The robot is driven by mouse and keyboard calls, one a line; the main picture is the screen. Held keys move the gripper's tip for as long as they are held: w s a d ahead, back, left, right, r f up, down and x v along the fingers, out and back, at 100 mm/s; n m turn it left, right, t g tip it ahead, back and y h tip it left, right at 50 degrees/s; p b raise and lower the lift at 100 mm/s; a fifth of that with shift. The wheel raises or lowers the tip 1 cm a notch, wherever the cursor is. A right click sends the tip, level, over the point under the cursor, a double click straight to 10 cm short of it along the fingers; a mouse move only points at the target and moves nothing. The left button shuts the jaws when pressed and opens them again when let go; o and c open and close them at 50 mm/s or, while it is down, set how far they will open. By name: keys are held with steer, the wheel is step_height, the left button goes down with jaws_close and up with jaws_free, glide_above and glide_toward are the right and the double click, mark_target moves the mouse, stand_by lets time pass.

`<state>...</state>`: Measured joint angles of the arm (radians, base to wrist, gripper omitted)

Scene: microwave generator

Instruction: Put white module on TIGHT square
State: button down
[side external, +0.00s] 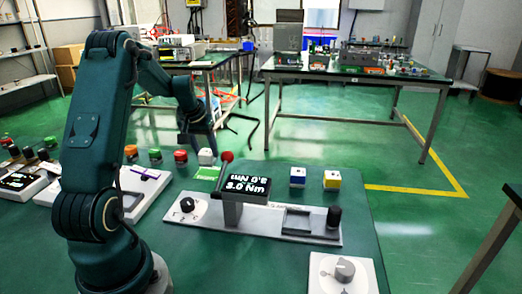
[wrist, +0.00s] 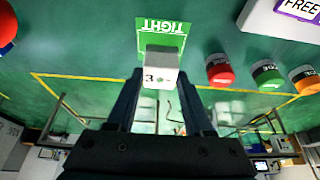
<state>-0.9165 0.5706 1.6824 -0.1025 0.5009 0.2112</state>
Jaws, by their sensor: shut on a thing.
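The white module (wrist: 161,70) is between the fingertips of my gripper (wrist: 162,78), which is shut on it. In the wrist view the module overlaps the near edge of the green TIGHT square (wrist: 163,28), whose lettering is uncovered. In the side view the white module (side external: 206,156) is under the end of my arm, and the green square (side external: 208,173) shows just in front of and below it. I cannot tell whether the module touches the table or hangs a little above it. My gripper's fingers are mostly hidden in the side view.
Orange (side external: 131,151), green (side external: 155,155) and red (side external: 181,156) modules stand in a row to the left. Blue-white (side external: 297,177) and yellow (side external: 332,180) modules stand further right.

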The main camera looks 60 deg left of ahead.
mark_target(205, 154)
steer(key=shift+f, duration=1.45)
steer(key=shift+f, duration=0.15)
steer(key=shift+c, duration=1.4)
jaws_free()
